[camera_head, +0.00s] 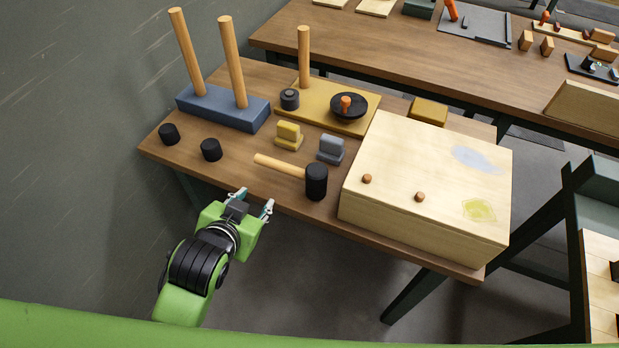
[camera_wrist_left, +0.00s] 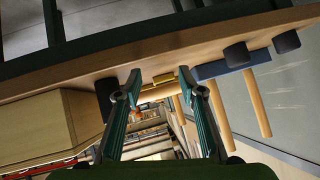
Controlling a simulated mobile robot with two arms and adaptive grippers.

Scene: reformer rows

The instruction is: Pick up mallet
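The mallet has a black cylindrical head (camera_head: 317,181) and a light wooden handle (camera_head: 279,166). It lies near the front edge of the wooden table, head to the right, handle pointing left. My left gripper (camera_head: 256,200) is open and empty, in front of the table edge and apart from the mallet. In the left wrist view, which is turned upside down, its two fingers (camera_wrist_left: 160,88) are spread. The dark mallet head (camera_wrist_left: 106,92) shows partly behind one finger there, and the handle (camera_wrist_left: 160,92) shows between the fingers. My right gripper is not in view.
A pale wooden box (camera_head: 430,180) stands right of the mallet head. Yellow (camera_head: 288,135) and grey (camera_head: 331,149) blocks stand close behind the mallet. Two black cylinders (camera_head: 169,134) (camera_head: 211,149) and a blue base with pegs (camera_head: 222,110) are to the left. The table front beside the handle is clear.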

